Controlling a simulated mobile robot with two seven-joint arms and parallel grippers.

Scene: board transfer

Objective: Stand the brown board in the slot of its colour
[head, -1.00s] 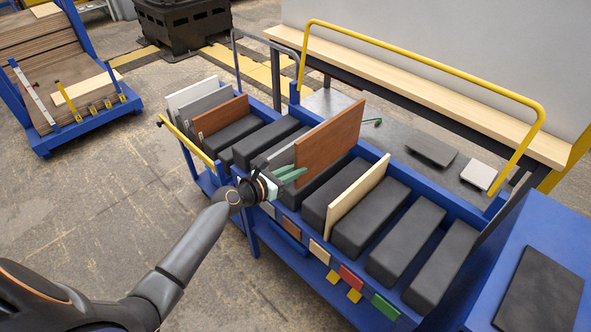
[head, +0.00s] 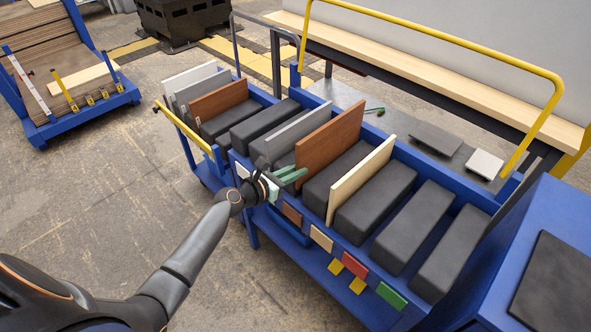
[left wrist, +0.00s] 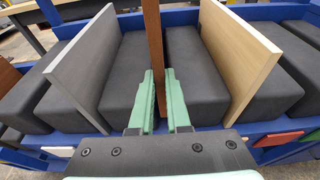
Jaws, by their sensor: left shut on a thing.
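The brown board (head: 331,143) stands upright in the blue rack, between two black blocks, in line with the brown label (head: 292,213) on the front rail. My left gripper (head: 292,175) is shut on its near end; the left wrist view shows the board (left wrist: 154,65) between the green fingers (left wrist: 160,105). The board's lower edge is hidden, so I cannot tell whether it touches the slot floor. A grey board (head: 298,133) stands to its left and a pale wood board (head: 360,180) to its right. My right gripper is not in view.
A cart (head: 204,165) at the left holds white, grey and another brown board (head: 218,98). Red (head: 354,274) and green (head: 391,296) labels sit further right on the rail. A yellow handrail (head: 440,62) rises behind the rack.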

